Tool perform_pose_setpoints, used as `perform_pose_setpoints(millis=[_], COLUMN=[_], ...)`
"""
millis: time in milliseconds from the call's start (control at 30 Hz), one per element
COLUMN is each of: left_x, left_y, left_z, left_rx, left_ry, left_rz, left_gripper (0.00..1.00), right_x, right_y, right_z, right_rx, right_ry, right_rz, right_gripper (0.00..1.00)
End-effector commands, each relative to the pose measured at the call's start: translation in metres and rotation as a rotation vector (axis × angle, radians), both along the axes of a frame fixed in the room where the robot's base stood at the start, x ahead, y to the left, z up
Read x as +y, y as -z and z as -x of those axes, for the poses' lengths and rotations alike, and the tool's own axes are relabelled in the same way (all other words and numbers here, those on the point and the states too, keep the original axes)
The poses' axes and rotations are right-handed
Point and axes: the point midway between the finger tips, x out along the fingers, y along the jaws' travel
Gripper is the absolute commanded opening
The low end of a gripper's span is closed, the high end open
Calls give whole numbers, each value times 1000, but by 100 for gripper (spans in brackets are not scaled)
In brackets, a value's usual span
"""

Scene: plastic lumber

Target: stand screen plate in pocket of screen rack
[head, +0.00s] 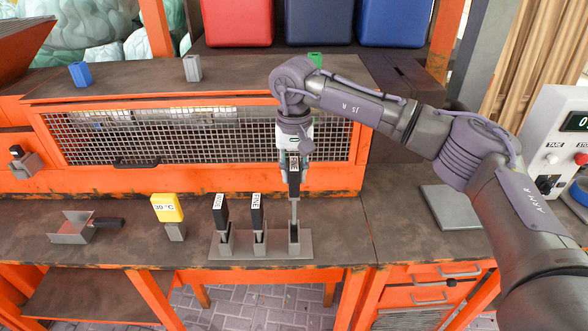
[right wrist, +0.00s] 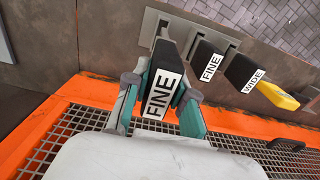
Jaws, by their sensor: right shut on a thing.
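My right gripper (head: 293,165) is shut on a black-handled screen plate (head: 294,183), held upright above the right-hand pocket of the grey screen rack (head: 270,250). Two other plates stand in the rack: one labelled WIDE (head: 221,212) on the left and one labelled FINE (head: 257,210) in the middle. My left gripper is not in view.
An orange machine with a mesh guard (head: 200,137) rises behind. A flat grey plate (head: 450,207) lies to the right. The bench between rack and grey plate is clear.

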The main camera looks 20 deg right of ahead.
Motion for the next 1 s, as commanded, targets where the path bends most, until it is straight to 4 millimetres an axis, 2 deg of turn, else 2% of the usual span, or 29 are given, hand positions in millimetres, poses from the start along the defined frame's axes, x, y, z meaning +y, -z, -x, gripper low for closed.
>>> perform_pose_setpoints(millis=[1000], left_x=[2], left_y=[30], left_z=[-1], left_rx=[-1], left_ry=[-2], left_rz=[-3], left_gripper=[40], right_x=[0], right_y=[42], right_z=[0], right_rx=[-1], right_ry=[0], right_rz=[-1], right_gripper=[0])
